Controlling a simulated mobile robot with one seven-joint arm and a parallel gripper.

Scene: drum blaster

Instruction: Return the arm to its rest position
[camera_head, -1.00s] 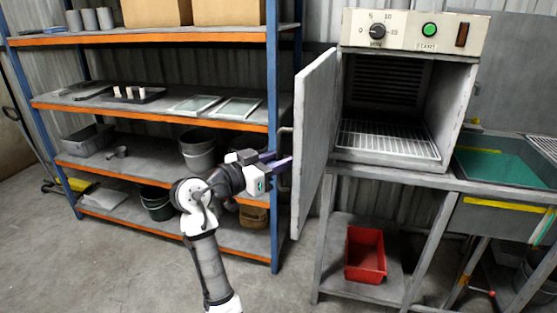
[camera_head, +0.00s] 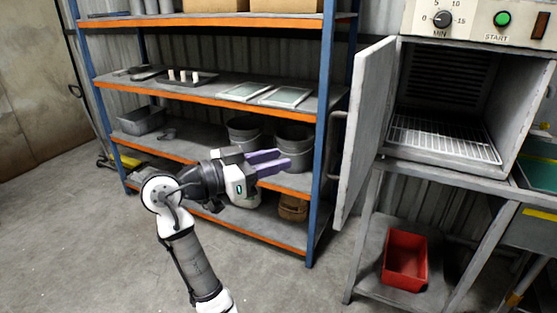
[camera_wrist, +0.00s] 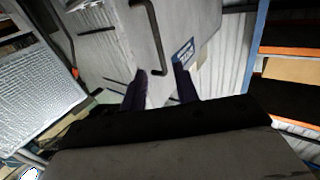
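My gripper (camera_head: 284,161) is in the middle of the head view, with purple fingers pointing right. The fingers are apart, with nothing between them. In the wrist view my gripper (camera_wrist: 160,84) shows two dark fingers with a gap between them. The arm is bent at a white joint and stands in front of the shelf rack. The cabinet door (camera_head: 362,130) stands open to the right of the fingertips, apart from them. Its handle (camera_head: 332,145) is on the side toward my gripper and also shows in the wrist view (camera_wrist: 155,40).
The blue and orange shelf rack (camera_head: 205,97) holds trays, buckets (camera_head: 293,142) and boxes behind the arm. The open cabinet (camera_head: 447,105) has a wire rack inside. A red bin (camera_head: 405,258) sits on the stand's lower shelf. The floor at left (camera_head: 60,215) is clear.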

